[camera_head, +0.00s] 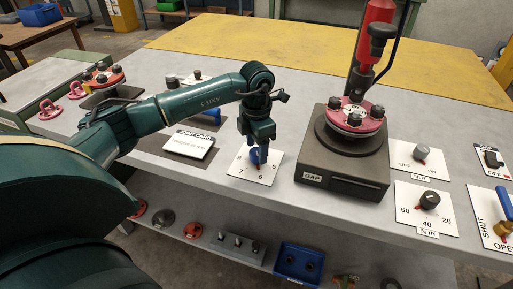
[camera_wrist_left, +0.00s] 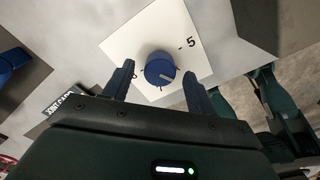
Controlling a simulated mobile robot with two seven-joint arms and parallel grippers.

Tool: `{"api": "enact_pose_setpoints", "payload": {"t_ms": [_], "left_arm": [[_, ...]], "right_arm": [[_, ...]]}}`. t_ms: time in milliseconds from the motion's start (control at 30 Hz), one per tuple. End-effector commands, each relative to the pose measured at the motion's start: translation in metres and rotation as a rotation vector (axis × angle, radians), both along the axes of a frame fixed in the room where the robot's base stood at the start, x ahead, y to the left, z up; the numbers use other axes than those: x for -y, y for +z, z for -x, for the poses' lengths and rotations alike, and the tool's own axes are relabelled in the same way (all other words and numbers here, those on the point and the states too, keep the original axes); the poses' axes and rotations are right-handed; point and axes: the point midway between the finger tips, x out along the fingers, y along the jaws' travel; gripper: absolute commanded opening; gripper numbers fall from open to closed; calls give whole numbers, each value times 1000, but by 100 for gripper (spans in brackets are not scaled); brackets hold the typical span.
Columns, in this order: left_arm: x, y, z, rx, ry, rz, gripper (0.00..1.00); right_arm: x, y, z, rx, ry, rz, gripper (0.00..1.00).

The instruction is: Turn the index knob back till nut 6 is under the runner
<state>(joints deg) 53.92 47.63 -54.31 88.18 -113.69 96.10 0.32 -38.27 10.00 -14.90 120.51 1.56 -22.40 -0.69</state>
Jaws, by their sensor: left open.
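The blue index knob (camera_head: 263,155) sits on a white plate (camera_head: 242,168) marked 5, 6 and 7 in the head view. My left gripper (camera_head: 258,148) is directly above it, pointing down. In the left wrist view the blue knob (camera_wrist_left: 160,68) lies between the two spread fingers (camera_wrist_left: 158,88), with a gap visible on the left; contact on the right cannot be told. A pale pointer line shows on the knob, but the number it points at is unclear. The red runner (camera_head: 374,40) stands over the red flanged spool (camera_head: 353,112), which carries dark nuts. My right gripper is not in view.
The spool stands on a dark base (camera_head: 342,165) labelled GAP, right of the knob plate. A joint card (camera_head: 189,145) lies to the left. At right are an ON/OFF knob (camera_head: 421,152), an N m dial (camera_head: 429,200) and a SHUT/OPEN lever (camera_head: 503,228).

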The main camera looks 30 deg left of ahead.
Motion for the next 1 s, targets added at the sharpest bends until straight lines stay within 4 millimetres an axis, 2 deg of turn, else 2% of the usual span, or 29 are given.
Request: {"api": "enact_pose_setpoints", "payload": {"t_ms": [300, 500, 700, 1000], "left_arm": [[-1, 69, -1, 7, 1, 0, 57], [0, 105, -1, 5, 0, 0, 57], [0, 120, 0, 1, 0, 0, 57], [0, 122, 0, 1, 0, 0, 57]], "right_arm": [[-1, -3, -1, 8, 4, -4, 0], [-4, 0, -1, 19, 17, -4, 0], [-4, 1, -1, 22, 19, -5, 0], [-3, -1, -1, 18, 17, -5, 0]]}}
